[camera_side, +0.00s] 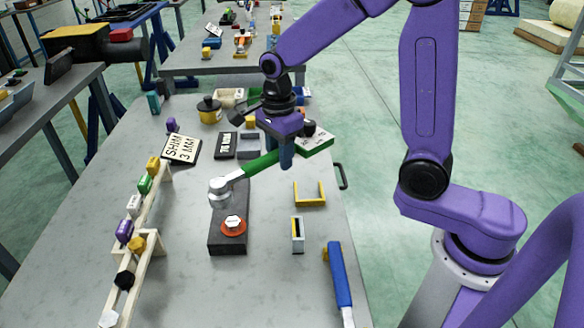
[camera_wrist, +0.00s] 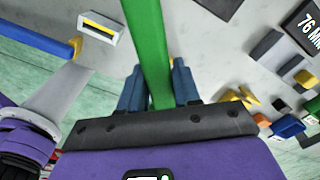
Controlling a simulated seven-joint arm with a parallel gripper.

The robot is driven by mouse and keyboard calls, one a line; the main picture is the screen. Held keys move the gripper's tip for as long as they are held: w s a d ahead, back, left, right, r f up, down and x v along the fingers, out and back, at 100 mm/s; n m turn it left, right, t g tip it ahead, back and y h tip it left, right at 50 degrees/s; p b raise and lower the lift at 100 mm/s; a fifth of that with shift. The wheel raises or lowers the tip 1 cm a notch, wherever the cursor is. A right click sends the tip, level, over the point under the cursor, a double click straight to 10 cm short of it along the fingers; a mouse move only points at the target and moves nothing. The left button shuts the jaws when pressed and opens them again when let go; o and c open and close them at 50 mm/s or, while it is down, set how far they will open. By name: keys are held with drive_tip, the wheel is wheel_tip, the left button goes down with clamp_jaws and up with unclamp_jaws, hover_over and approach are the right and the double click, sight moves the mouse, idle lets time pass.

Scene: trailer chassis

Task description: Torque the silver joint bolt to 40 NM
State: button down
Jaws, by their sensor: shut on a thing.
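My gripper (camera_side: 287,160) is shut on the green handle of a wrench (camera_side: 262,163). The handle also runs up between my fingers in the wrist view (camera_wrist: 148,50). The wrench's silver head (camera_side: 220,190) is at the lower left end of the handle, over or beside the far end of a dark block (camera_side: 228,247). I cannot tell its exact height. A silver hex bolt (camera_side: 234,221) with an orange-red ring under it sits on this block, nearer the camera than the wrench head. The head and the bolt appear apart. The wrench head is outside the wrist view.
A wooden rack (camera_side: 152,215) with several coloured pieces stands left. A yellow bracket (camera_side: 309,195), a slotted grey block (camera_side: 297,235) and a blue-handled tool (camera_side: 340,275) lie right. The near table is mostly clear.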

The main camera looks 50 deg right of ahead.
drive_tip(key=shift+w+d+r+n, duration=0.15)
drive_tip(key=shift+w+d+n, duration=0.2)
drive_tip(key=shift+w+n, duration=0.4)
drive_tip(key=shift+w+d+r+n, duration=0.1)
drive_tip(key=shift+w+d+n, duration=0.25)
drive_tip(key=shift+w+n, duration=0.4)
drive_tip(key=shift+w, duration=0.1)
wheel_tip(320, 180, down, 7)
drive_tip(key=shift+r, duration=0.2)
drive_tip(key=shift+f, duration=0.8)
idle(1.7)
drive_tip(key=c, duration=1.8)
unclamp_jaws()
clamp_jaws()
drive_tip(key=shift+s+m, duration=1)
drive_tip(key=shift+s, duration=0.05)
